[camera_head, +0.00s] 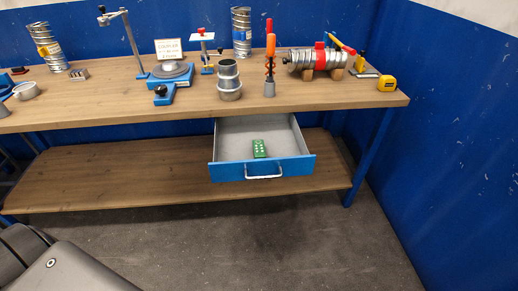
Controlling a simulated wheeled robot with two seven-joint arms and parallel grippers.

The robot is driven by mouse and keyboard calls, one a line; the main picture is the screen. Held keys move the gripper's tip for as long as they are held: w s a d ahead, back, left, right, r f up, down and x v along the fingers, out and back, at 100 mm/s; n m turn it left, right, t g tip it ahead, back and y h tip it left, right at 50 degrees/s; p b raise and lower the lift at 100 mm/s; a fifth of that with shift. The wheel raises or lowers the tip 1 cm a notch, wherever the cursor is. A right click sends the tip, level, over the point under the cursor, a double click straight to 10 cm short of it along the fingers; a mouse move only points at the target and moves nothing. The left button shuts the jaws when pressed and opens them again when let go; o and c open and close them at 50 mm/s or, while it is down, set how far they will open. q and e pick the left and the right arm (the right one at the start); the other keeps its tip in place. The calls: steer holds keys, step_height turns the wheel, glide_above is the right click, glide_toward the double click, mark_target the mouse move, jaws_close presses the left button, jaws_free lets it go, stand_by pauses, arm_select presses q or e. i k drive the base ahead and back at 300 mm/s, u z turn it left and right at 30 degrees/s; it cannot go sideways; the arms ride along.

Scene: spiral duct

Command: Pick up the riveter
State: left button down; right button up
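I cannot tell for sure which tool is the riveter. A tool with red and orange handles (270,42) stands upright in a small grey holder (269,89) on the workbench, right of centre. A yellow-handled tool (340,43) shows behind the duct piece at the right, partly hidden. A black and yellow tool (361,63) lies just right of that duct. Neither of my grippers is in view.
The wooden workbench (120,108) also bears a blue-based turntable (171,76), stacked duct rings (229,80), a strapped duct (302,60) and a yellow tape measure (387,83). The floor in front is clear.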

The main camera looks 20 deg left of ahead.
mark_target(271, 37)
steer(key=u, duration=2.35)
steer(key=i, duration=0.9)
steer(key=z, duration=2.95)
